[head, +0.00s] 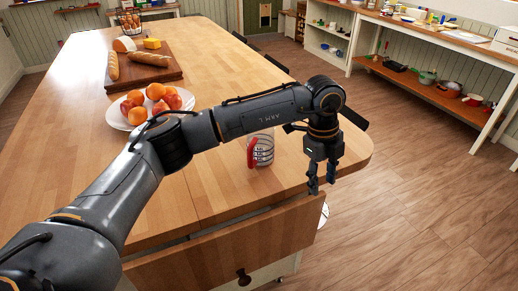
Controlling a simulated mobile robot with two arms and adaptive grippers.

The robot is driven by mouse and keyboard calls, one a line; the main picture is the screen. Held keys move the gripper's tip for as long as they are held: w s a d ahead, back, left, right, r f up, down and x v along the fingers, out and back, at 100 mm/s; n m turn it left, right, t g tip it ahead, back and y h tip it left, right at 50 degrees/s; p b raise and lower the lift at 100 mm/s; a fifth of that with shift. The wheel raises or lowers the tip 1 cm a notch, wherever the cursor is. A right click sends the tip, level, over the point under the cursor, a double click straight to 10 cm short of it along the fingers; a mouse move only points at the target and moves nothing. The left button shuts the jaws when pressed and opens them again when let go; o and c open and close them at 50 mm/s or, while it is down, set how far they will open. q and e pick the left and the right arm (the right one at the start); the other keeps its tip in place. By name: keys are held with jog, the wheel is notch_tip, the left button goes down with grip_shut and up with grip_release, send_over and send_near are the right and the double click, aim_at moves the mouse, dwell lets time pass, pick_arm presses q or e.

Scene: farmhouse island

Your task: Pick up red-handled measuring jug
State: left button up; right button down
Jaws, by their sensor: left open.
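The red-handled measuring jug (263,151) stands upright on the wooden island top, near its front right corner. It is clear with dark markings, and its red handle (251,153) faces left. My left gripper (321,187) points down to the right of the jug, near the island's front edge. It is open, apart from the jug, with nothing seen between its fingers. My right gripper is not in view.
A white plate (113,118) of oranges and apples sits left of my arm. Beyond it, a dark board (165,75) holds bread and cheese. A wooden drawer front (225,245) with a dark knob lies below the island's near edge. Floor (420,180) is clear to the right.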

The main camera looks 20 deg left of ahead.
aim_at(252, 160)
pick_arm(q)
jog(key=w+a+r+n+y, duration=0.1)
jog(key=a+r+n+y, duration=0.25)
jog(key=a, duration=0.35)
jog(key=w+a+r+n+y, duration=0.25)
jog(key=a+r, duration=0.25)
jog(key=a, duration=0.3)
jog(key=shift+m, duration=0.5)
jog(key=p+x, duration=0.1)
jog(key=x, duration=0.3)
jog(key=p+x, duration=0.1)
jog(key=x, duration=0.3)
jog(key=p+x, duration=0.2)
jog(key=x, duration=0.2)
jog(key=shift+s+a+f, duration=0.15)
jog(key=shift+s+a, duration=0.1)
jog(key=shift+a+f, duration=0.2)
jog(key=shift+f, duration=0.3)
jog(key=shift+d, duration=0.1)
grip_shut()
